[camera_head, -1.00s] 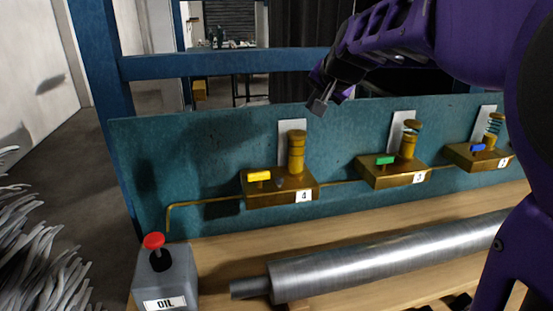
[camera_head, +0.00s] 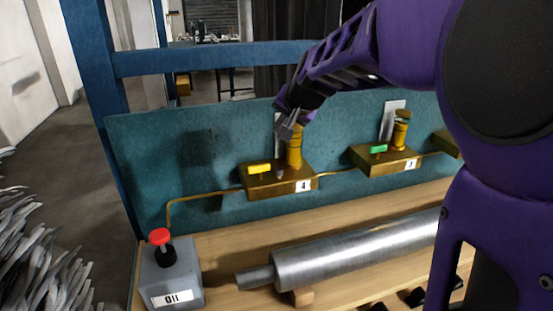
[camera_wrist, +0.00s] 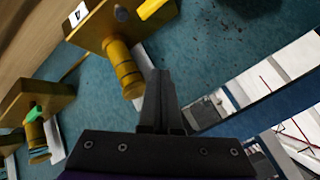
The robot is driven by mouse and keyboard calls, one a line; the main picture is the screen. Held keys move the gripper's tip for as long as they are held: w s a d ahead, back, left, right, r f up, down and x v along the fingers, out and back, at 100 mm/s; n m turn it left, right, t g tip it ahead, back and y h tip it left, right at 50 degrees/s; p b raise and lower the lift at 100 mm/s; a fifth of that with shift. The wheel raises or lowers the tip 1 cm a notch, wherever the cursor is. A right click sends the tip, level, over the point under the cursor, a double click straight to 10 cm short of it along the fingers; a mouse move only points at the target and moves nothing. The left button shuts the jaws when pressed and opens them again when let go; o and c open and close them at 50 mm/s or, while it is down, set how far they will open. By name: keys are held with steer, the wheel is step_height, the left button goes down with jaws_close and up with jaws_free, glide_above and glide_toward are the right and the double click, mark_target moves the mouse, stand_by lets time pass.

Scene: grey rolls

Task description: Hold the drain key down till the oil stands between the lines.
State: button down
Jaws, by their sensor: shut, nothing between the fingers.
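The brass block marked 4 (camera_head: 262,186) is fixed to the teal panel. On it are a yellow key (camera_head: 259,169), a small grey knob (camera_head: 280,172) and an upright ringed brass cylinder (camera_head: 294,150). The yellow key shows at the top edge of the wrist view (camera_wrist: 150,8), and the cylinder left of the fingers (camera_wrist: 122,66). My gripper (camera_head: 286,132) is shut and empty, by the cylinder's top and above the keys; I cannot tell whether it touches. I make out no oil level or lines, nor which key is the drain.
A block marked 3 (camera_head: 370,160) with a green key (camera_head: 378,149) stands to the right. A grey OIL can (camera_head: 160,282) with a red knob (camera_head: 160,237) stands front left. A metal roller (camera_head: 350,255) lies along the wooden bench (camera_head: 225,250). A thin brass pipe (camera_head: 205,196) joins the blocks.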

steer(key=shift+f, duration=0.1)
step_height(320, 180, down, 9)
steer(key=b, duration=0.7)
steer(key=shift+r, duration=0.2)
stand_by(1.5)
steer(key=shift+f+b, duration=0.4)
steer(key=shift+b, duration=0.2)
steer(key=shift+f+b, duration=0.5)
steer(key=shift+f, duration=0.05)
stand_by(0.4)
stand_by(1.5)
steer(key=shift+r+p, duration=0.8)
steer(key=shift+r, duration=0.15)
steer(key=shift+r, duration=0.1)
steer(key=shift+r+p, duration=2)
steer(key=shift+r, duration=0.4)
